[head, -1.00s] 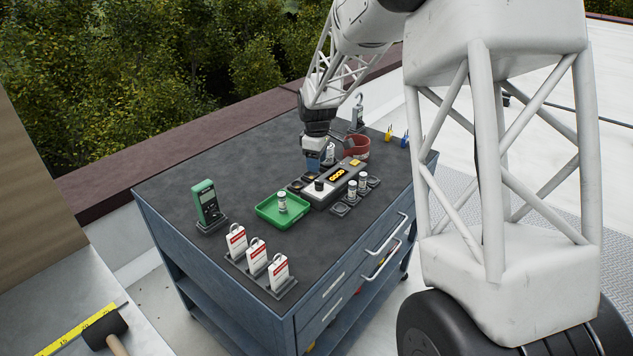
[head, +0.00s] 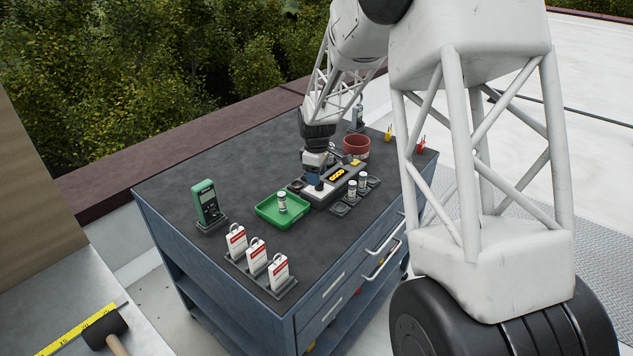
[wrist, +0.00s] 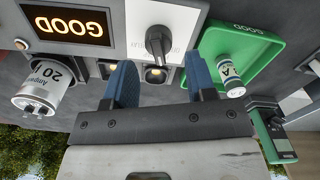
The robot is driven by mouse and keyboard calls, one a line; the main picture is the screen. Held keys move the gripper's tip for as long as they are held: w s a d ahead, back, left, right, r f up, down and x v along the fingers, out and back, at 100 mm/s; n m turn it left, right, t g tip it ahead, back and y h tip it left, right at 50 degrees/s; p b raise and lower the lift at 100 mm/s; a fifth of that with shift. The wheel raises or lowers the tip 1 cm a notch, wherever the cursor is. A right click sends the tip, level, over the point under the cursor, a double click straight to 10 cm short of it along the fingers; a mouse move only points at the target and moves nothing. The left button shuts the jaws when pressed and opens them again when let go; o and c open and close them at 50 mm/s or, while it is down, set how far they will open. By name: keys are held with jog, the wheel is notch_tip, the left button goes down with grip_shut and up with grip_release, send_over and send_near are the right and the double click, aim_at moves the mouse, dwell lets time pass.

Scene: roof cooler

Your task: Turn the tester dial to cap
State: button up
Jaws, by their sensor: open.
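The tester (head: 338,186) is a grey box on the cart top with a lit display reading GOOD (wrist: 67,26). Its dial (wrist: 158,42) is a black knob on a white plate; the lettering beside it is too small to read surely. In the head view the dial (head: 319,187) shows just below my gripper (head: 314,176). In the wrist view my gripper (wrist: 161,70) is open, its two blue fingers spread with nothing between them. The dial shows beyond the gap between the fingertips, apparently not touched.
A green tray (head: 262,214) holding a small can stands left of the tester. A green meter (head: 206,203), white tags (head: 257,255) and a red bowl (head: 356,148) are also on the cart.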

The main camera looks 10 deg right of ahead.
jog(key=shift+f, duration=1.4)
jog(key=shift+c, duration=0.3)
jog(key=c, duration=0.8)
jog(key=shift+o, duration=0.2)
jog(key=shift+m, duration=0.3)
jog(key=m, duration=0.3)
jog(key=shift+w+d, duration=0.1)
jog(key=shift+w+d+m, duration=0.1)
jog(key=shift+m, duration=1.9)
